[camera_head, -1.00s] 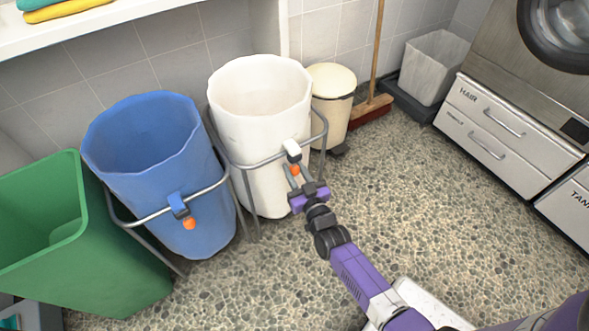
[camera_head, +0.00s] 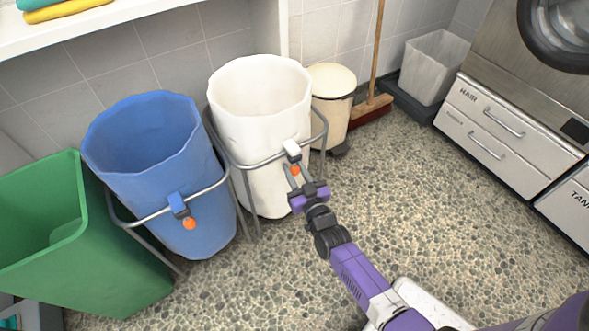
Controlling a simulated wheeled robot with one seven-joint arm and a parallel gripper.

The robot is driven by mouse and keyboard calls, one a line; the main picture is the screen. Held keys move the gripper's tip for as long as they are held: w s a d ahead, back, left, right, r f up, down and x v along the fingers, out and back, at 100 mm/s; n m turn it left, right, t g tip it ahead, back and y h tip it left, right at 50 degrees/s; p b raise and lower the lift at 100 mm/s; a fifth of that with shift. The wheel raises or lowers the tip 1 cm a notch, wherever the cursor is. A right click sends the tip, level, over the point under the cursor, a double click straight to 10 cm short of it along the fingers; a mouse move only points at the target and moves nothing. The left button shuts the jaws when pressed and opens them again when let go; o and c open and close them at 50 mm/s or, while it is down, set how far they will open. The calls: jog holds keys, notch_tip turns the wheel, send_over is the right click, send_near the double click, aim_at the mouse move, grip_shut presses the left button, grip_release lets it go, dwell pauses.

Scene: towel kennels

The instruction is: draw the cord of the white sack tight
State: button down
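The white sack (camera_head: 262,128) stands upright in a grey tube frame (camera_head: 247,166), its mouth wide open. A white cord lock (camera_head: 291,149) sits on the front of the frame's rail, with an orange ball (camera_head: 295,170) hanging just below it. My gripper (camera_head: 295,176) points up at the ball from the front. Its two fingers are spread, one on each side of the ball. I cannot tell whether either finger touches it. The cord itself is too small or hidden to make out.
A blue sack (camera_head: 150,150) in a similar frame, with its own orange ball (camera_head: 189,224), stands to the left. A green bin (camera_head: 90,260) is farther left. A cream pedal bin (camera_head: 333,100) and a broom (camera_head: 375,105) stand behind right. The floor at right is clear.

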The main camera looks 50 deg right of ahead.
jog(key=shift+f, duration=0.1)
dwell(0.3)
notch_tip(320, 180, down, 10)
jog(key=b, duration=0.7)
jog(key=shift+r+b, duration=0.25)
jog(key=shift+b, duration=0.1)
jog(key=shift+s, duration=0.1)
jog(key=c, duration=1.4)
grip_release()
jog(key=shift+f, duration=0.1)
jog(key=o, duration=0.3)
jog(key=shift+r, duration=0.2)
